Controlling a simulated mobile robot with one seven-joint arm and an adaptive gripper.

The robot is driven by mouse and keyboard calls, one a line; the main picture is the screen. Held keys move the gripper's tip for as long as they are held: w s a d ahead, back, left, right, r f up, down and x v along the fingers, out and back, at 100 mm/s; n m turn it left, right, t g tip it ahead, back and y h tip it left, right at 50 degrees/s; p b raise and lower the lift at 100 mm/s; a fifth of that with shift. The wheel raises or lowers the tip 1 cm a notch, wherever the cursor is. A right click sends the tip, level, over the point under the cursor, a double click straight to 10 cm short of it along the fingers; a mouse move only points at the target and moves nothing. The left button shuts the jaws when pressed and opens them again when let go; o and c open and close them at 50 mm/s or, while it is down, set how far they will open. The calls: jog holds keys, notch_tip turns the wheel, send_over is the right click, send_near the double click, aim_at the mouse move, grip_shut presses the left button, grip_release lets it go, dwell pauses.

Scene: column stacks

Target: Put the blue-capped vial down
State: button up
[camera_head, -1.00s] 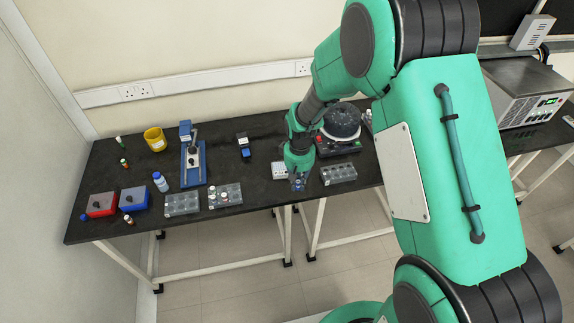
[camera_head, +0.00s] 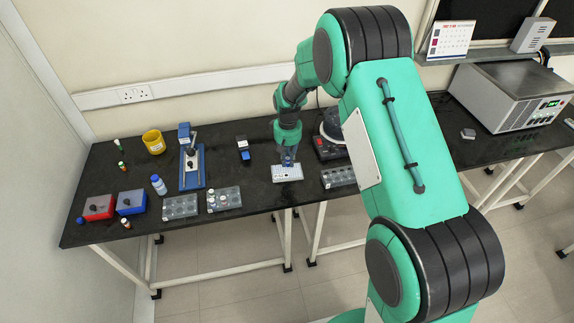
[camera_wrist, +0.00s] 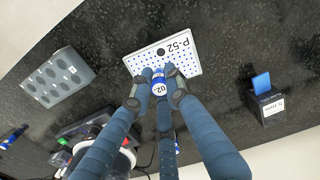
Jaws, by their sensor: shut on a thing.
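The blue-capped vial (camera_wrist: 159,89), with "02" on its cap, is held between the fingers of my gripper (camera_wrist: 157,96) in the wrist view. My gripper also shows in the head view (camera_head: 288,161), pointing down at the back edge of a white plate. This white plate (camera_wrist: 184,57), marked "P-52" and dotted with blue, lies just beyond the vial in the wrist view, and it also shows in the head view (camera_head: 287,175). The fingers hide the vial's lower part. I cannot tell whether it touches the plate.
A grey rack (camera_head: 338,178) stands right of the plate, near a black device with a red switch (camera_head: 326,147). A small dark box with a blue top (camera_head: 243,150) stands to the left. Further left are grey racks (camera_head: 181,207) and a blue box (camera_head: 131,201).

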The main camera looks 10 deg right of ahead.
aim_at(287, 170)
jog(key=shift+w, duration=0.2)
jog(key=shift+w+f, duration=0.1)
jog(key=shift+w, duration=0.35)
jog(key=shift+f+b, duration=0.5)
jog(key=shift+f, duration=1.2)
jog(key=shift+f, duration=0.1)
jog(key=o, duration=0.8)
notch_tip(287, 170, up, 12)
jog(key=shift+r+p, duration=0.15)
jog(key=shift+p, duration=1.05)
